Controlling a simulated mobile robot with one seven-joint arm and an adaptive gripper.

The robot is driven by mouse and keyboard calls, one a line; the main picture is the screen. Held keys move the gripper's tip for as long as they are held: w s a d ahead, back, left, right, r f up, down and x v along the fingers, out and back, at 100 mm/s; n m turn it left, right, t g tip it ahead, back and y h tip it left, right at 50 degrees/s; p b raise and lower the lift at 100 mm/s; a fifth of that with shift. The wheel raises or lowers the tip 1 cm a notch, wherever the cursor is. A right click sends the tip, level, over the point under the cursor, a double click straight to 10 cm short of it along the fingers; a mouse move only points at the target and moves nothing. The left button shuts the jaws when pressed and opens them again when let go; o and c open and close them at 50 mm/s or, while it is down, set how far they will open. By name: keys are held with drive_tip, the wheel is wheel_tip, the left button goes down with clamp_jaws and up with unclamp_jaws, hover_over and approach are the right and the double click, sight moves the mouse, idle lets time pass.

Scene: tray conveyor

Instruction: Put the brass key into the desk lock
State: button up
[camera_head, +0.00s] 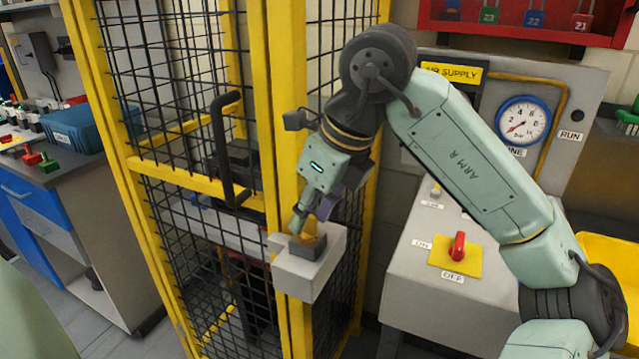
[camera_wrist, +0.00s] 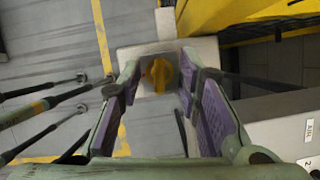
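A yellow-orange, knob-like piece (camera_wrist: 160,73) sits on a dark grey block (camera_head: 306,249) on top of a pale box (camera_head: 310,272) at the yellow cage post. It may be the brass key's head, but its shape is too small to be sure. My gripper (camera_head: 312,212) points down at it. In the wrist view my gripper (camera_wrist: 160,75) has its two purple-padded fingers apart, one on each side of the piece, with gaps showing. A small round fitting with a label (camera_head: 436,191) is on the grey desk (camera_head: 410,265); I cannot tell whether it is the desk lock.
The yellow mesh cage (camera_head: 275,120) with a black handle (camera_head: 225,150) stands close to my gripper. On the desk is a red rotary switch (camera_head: 458,246); a pressure gauge (camera_head: 524,124) is above. A red padlock board (camera_head: 470,33) hangs top right. A blue case (camera_head: 88,128) is on the left bench.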

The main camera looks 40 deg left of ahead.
drive_tip(key=shift+a+f, duration=0.25)
drive_tip(key=shift+f, duration=0.3)
drive_tip(key=shift+c, duration=0.4)
clamp_jaws()
drive_tip(key=shift+r, duration=0.1)
drive_tip(key=shift+r+p, duration=1)
drive_tip(key=shift+r, duration=0.7)
